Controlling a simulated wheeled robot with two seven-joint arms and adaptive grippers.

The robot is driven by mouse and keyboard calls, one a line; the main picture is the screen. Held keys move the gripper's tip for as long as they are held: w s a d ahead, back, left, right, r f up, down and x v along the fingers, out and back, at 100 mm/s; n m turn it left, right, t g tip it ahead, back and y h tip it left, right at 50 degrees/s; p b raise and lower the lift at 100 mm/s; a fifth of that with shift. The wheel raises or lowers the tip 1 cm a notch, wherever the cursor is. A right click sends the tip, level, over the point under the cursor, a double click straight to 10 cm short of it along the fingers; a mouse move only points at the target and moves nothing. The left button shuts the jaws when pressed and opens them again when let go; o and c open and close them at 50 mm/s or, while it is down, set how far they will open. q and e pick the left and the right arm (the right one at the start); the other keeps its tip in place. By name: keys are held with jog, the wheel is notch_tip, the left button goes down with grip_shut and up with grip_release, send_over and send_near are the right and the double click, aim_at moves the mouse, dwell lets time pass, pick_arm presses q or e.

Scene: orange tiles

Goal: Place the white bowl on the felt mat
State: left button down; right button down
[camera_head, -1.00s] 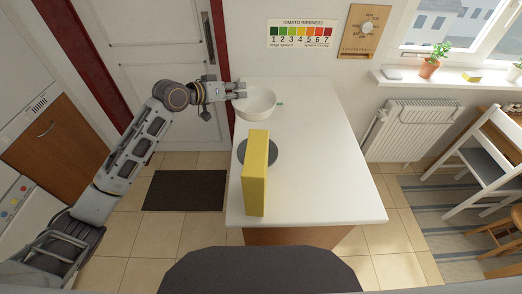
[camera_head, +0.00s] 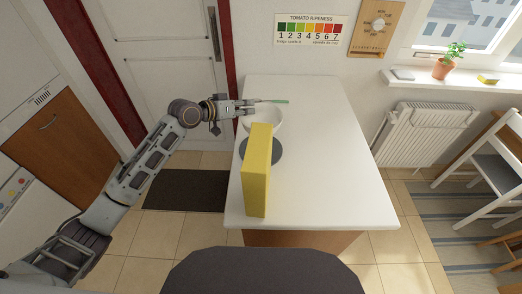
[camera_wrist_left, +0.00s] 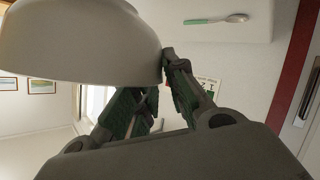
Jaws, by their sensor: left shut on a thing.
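The white bowl (camera_head: 270,118) is over the far left part of the white table. My left gripper (camera_head: 250,107) comes in from the left and is shut on the bowl's rim. In the left wrist view the bowl (camera_wrist_left: 80,45) fills the upper left, against the fingers (camera_wrist_left: 150,92). The round dark grey felt mat (camera_head: 276,150) lies on the table just nearer than the bowl. Its middle is hidden by a tall yellow box. The gap between bowl and table is hard to judge. My right gripper is out of view.
The yellow box (camera_head: 257,175) stands upright in front of the mat. A green-handled spoon (camera_head: 273,101) lies beyond the bowl; it also shows in the left wrist view (camera_wrist_left: 215,19). The right half of the white table (camera_head: 330,150) is clear.

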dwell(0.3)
pick_arm(q)
jog(key=shift+f, duration=3)
jog(key=shift+f+p, duration=0.35)
jog(key=shift+f, duration=1.55)
jog(key=c, duration=1.4)
grip_release()
jog(key=shift+s+a, duration=0.1)
jog(key=shift+b+v, duration=0.65)
jog(key=shift+v, duration=5.25)
